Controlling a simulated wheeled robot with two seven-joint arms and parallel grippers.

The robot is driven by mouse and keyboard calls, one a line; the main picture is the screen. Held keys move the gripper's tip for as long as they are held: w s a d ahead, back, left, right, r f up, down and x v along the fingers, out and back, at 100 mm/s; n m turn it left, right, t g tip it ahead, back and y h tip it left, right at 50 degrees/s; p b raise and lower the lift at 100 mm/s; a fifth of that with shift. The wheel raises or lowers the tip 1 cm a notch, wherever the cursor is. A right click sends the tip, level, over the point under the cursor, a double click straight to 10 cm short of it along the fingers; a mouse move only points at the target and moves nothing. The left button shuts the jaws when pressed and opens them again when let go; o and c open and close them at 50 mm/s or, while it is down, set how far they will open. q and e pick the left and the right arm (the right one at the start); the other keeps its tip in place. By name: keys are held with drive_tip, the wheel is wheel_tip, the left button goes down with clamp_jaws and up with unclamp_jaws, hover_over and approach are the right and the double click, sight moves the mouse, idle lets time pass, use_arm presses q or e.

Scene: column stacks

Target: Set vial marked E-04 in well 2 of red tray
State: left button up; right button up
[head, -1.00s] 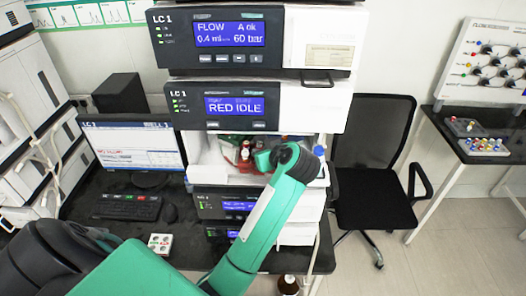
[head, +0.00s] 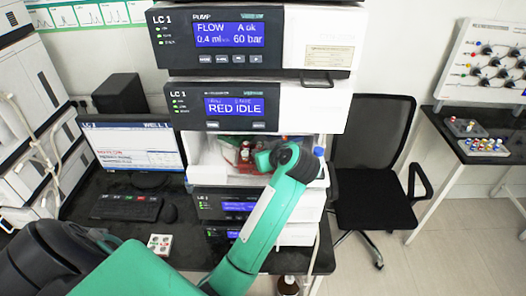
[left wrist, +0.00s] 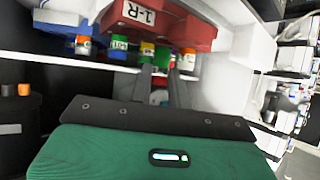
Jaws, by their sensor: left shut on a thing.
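The red tray (left wrist: 155,30), marked 1-R, shows upside down in the left wrist view, with several colour-capped vials along its edge. In the head view part of the red tray (head: 262,161) shows inside the autosampler bay, mostly behind my left arm. The wells are hidden from view. My right gripper is not in view.
A blue tray (left wrist: 70,38) sits beside the red one in the left wrist view. The bay is narrow, with instrument units (head: 265,105) above and below. A blue-capped bottle (head: 318,152) stands at its right. A small vial rack (head: 159,244) is on the bench.

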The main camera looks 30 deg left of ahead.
use_arm(q)
drive_tip(key=shift+f, duration=0.85)
drive_tip(key=shift+f, duration=0.15)
idle(0.4)
drive_tip(key=o, duration=0.8)
drive_tip(key=shift+o, duration=0.2)
drive_tip(key=shift+d, duration=0.15)
